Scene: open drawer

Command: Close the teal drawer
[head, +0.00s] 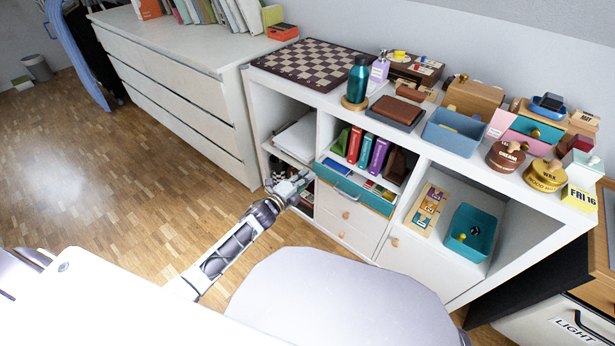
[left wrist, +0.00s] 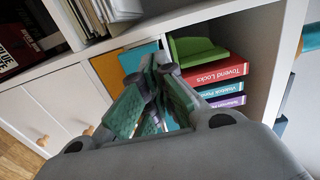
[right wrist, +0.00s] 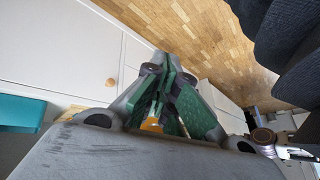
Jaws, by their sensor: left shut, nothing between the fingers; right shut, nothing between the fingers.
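The teal drawer (head: 374,203) sits under the book compartment of the white shelf unit in the head view. It stands partly open, with small things showing inside. My left gripper (head: 306,176) is shut and empty, near the left end of the drawer front; contact cannot be told. In the left wrist view, its closed fingers (left wrist: 150,70) overlap a teal panel (left wrist: 138,56) beside a yellow-orange part. My right gripper (right wrist: 166,72) is shut and empty in its wrist view; it cannot be made out in the head view.
Books (head: 366,150) stand above the drawer. White drawers with round knobs (head: 345,215) lie below it. A teal bin (head: 470,233) sits in the right compartment. A grey rounded chair-like shape (head: 330,295) lies in front.

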